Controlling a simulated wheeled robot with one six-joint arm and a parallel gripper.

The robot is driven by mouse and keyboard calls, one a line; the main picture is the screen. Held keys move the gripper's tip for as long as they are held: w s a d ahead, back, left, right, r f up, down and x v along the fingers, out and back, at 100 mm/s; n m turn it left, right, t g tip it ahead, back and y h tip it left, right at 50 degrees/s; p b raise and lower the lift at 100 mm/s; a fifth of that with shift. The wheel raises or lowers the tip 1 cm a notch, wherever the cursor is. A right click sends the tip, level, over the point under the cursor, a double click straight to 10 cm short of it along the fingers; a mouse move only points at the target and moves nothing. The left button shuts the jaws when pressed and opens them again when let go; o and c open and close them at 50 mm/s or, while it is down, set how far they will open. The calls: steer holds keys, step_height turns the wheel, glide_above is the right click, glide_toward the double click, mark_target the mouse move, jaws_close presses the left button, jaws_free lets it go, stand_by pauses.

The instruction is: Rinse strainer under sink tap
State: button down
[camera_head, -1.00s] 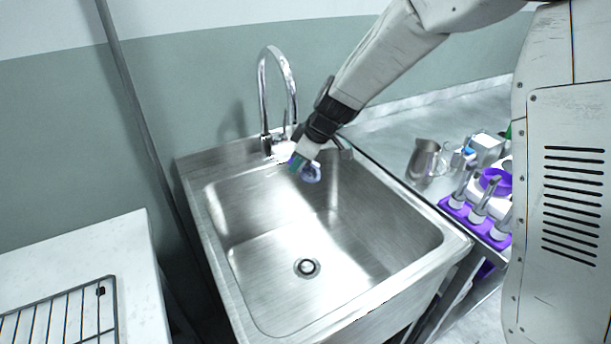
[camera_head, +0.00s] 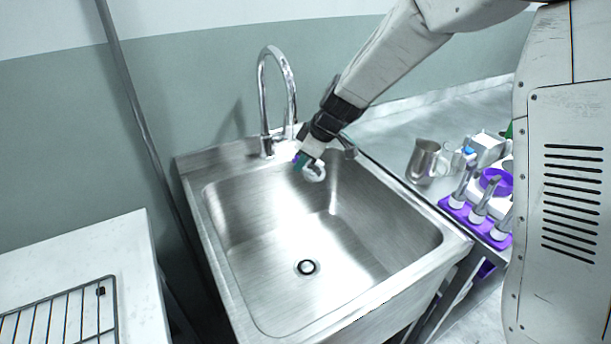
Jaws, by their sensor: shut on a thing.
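My gripper (camera_head: 308,158) reaches in from the upper right and is over the back of the steel sink (camera_head: 233,220), near the foot of the tap. It is shut on a small, pale round thing that I take to be the strainer (camera_head: 315,172). The strainer is above the basin floor, and its handle is mostly hidden by my gripper. The curved chrome tap (camera_head: 289,85) stands at the sink's back edge, its spout close to my gripper. I cannot make out running water.
A steel pitcher (camera_head: 424,160) and a purple rack (camera_head: 476,222) with several tools stand on the steel counter (camera_head: 385,138) to the right. A white table (camera_head: 90,255) with a wire rack (camera_head: 60,318) is at the left. The basin around the drain (camera_head: 307,267) is clear.

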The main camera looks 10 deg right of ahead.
mark_target(319, 178)
steer(key=shift+s+d, duration=0.75)
steer(key=shift+d, duration=0.2)
steer(key=shift+s+d, duration=0.7)
steer(key=shift+d, duration=0.3)
steer(key=shift+s+d, duration=0.75)
steer(key=shift+d, duration=0.2)
steer(key=s+d+r, duration=0.3)
steer(key=d+r, duration=0.1)
